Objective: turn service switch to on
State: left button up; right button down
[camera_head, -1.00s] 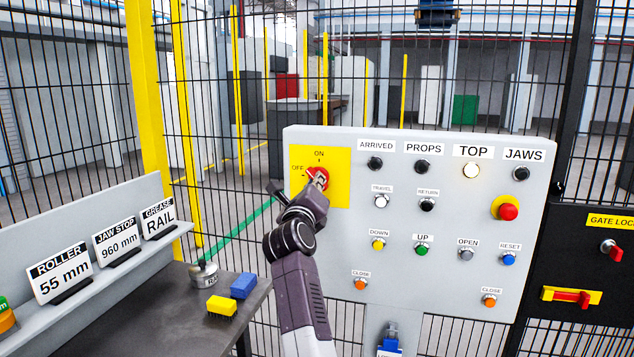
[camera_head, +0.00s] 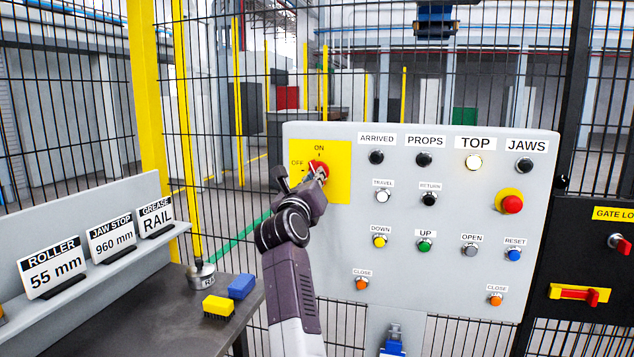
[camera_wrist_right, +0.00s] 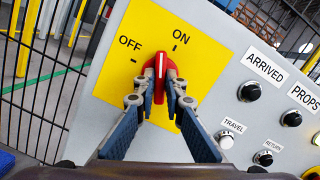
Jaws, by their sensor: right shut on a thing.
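The service switch is a red rotary knob (camera_head: 319,165) on a yellow plate (camera_head: 338,185) marked OFF and ON, at the control panel's upper left. My right gripper (camera_head: 318,173) is shut on the red knob. The right wrist view shows the fingertips (camera_wrist_right: 160,99) on both sides of the knob's red handle (camera_wrist_right: 160,76). There its white line points straight up in the picture, between the OFF mark and the ON mark. The fingers hide part of the knob's lower side. My left gripper is not in view.
The grey panel (camera_head: 330,250) carries several buttons and lamps; the TOP lamp (camera_head: 473,162) is lit. A red emergency button (camera_head: 511,204) sits at its right. A shelf with signs and a dark table (camera_head: 165,320) with yellow and blue blocks stand left. Wire fence is behind.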

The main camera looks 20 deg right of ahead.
jog(key=shift+a+f+m+b, duration=0.15)
jog(key=shift+m+b, duration=0.15)
jog(key=shift+b, duration=0.05)
